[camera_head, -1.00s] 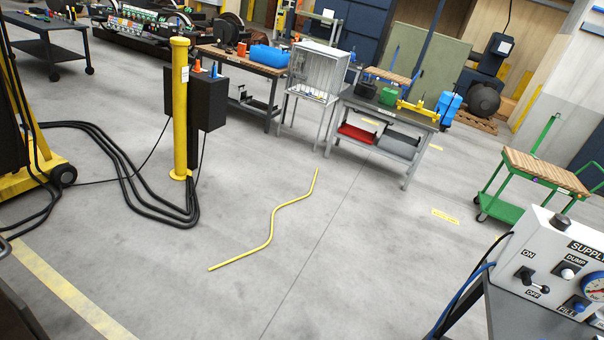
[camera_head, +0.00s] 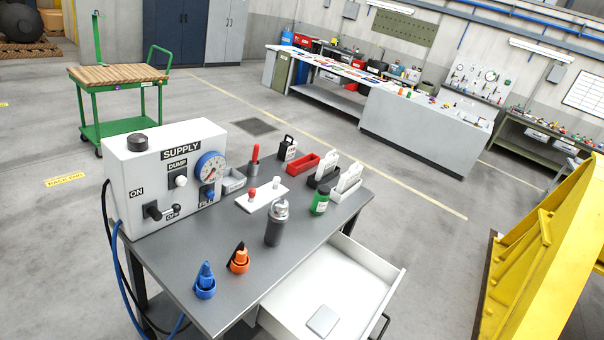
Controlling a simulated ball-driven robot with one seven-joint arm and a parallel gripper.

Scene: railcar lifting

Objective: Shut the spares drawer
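The drawer (camera_head: 352,268) is white and stands pulled out from the right side of the grey table (camera_head: 185,275), under its top. A flat pale square item (camera_head: 322,320) lies inside it. A dark handle shows at its front, near the bottom edge of the view. No label on the drawer can be read. My gripper is not in view.
On the table stand a white supply panel (camera_head: 140,170), a grey canister (camera_head: 275,225), a green bottle (camera_head: 320,201), blue (camera_head: 205,282) and orange (camera_head: 239,260) holders and a red tray (camera_head: 303,164). A yellow frame (camera_head: 535,250) stands to the right; floor is clear between.

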